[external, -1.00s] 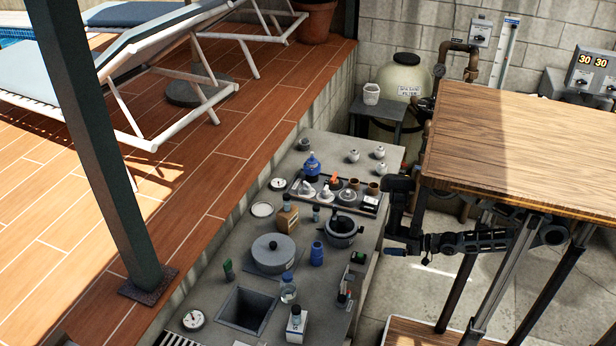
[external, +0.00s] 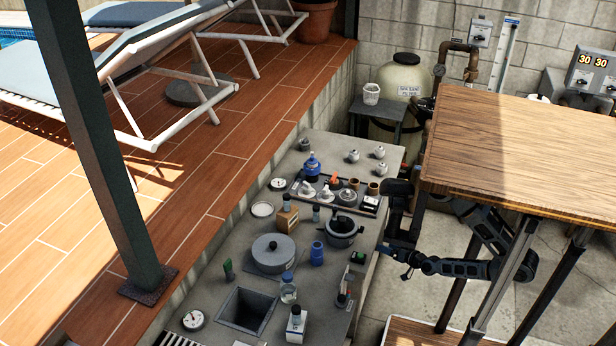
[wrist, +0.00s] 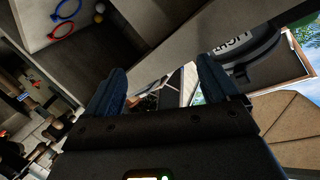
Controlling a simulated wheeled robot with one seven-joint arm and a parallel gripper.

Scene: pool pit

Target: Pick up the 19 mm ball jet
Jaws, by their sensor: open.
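Small white fittings that look like jets stand on the grey counter (external: 228,262). Two are at its far end, one (external: 353,156) left of another (external: 379,152), with a third (external: 381,167) just in front. More pale fittings (external: 307,189) sit in a dark tray (external: 337,203). I cannot tell which one is the 19 mm ball jet. My gripper (external: 384,249) is at the counter's right edge, apart from these fittings. In the wrist view its two blue fingers (wrist: 160,82) are spread, with nothing held between them.
A wooden table (external: 520,150) stands right of the counter above my arm. A lidded pot (external: 273,253), a blue bottle (external: 312,165), a dark strainer pot (external: 342,232) and a square opening (external: 246,309) crowd the counter.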

